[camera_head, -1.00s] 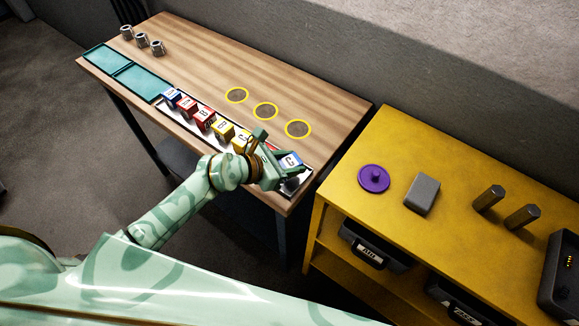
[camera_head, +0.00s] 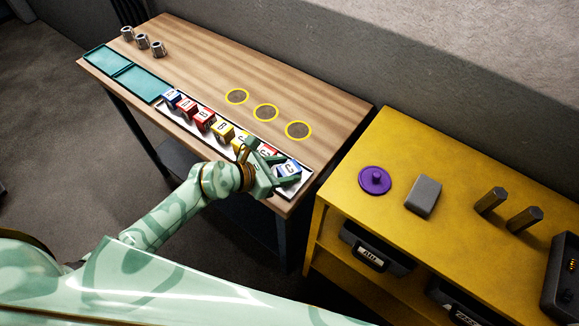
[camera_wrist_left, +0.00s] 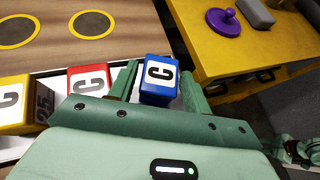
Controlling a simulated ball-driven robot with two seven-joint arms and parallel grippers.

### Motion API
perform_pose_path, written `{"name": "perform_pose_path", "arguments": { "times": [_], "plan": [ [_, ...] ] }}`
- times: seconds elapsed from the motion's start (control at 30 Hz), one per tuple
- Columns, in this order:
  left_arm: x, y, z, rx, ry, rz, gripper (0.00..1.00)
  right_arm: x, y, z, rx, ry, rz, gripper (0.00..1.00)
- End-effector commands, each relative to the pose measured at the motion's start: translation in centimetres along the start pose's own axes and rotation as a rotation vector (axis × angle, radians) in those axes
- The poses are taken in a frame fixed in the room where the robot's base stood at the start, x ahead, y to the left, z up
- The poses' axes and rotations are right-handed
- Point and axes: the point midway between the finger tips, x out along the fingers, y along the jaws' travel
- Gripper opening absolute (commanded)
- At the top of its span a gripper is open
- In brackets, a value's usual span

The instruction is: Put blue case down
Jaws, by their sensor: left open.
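The blue case (camera_head: 289,168), with a white label marked C, sits at the right end of the long white tray (camera_head: 305,181) on the wooden table. In the left wrist view the blue case (camera_wrist_left: 159,84) stands between the two fingers of my left gripper (camera_wrist_left: 158,82). My left gripper (camera_head: 281,168) is open around it, with some room beside the case on the right.
A row of red, yellow and blue cases (camera_head: 204,120) fills the tray to the left. Yellow-ringed circles (camera_head: 266,111) mark the table behind it. Teal trays (camera_head: 140,82) and metal parts (camera_head: 142,41) are at far left. A yellow bench (camera_head: 340,196) with a purple knobbed disc (camera_head: 375,180) stands at right.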

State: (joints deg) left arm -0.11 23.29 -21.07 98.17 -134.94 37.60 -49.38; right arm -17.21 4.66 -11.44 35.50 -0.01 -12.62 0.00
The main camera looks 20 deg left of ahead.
Motion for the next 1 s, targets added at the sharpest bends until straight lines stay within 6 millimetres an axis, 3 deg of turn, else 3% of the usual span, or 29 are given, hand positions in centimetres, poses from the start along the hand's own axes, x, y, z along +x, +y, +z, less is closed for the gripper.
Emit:
{"name": "perform_pose_path", "arguments": {
  "times": [0.2,0.4,0.6,1.0],
  "plan": [
    [-5.5,0.0,0.1,0.002,0.003,-0.001,0.49,-1.1,0.0,-0.3,0.000,0.004,0.000,0.36],
    [-8.9,0.0,0.0,0.002,0.001,0.000,0.49,-1.3,-0.1,-0.4,0.000,0.006,-0.001,0.36],
    [-10.0,0.0,0.1,0.000,0.000,-0.001,0.49,-1.4,-0.1,-0.4,0.000,0.006,-0.001,0.36],
    [-9.9,0.0,0.1,0.000,-0.001,-0.001,0.49,-1.4,-0.1,-0.4,0.000,0.006,-0.001,0.36]
  ]
}}
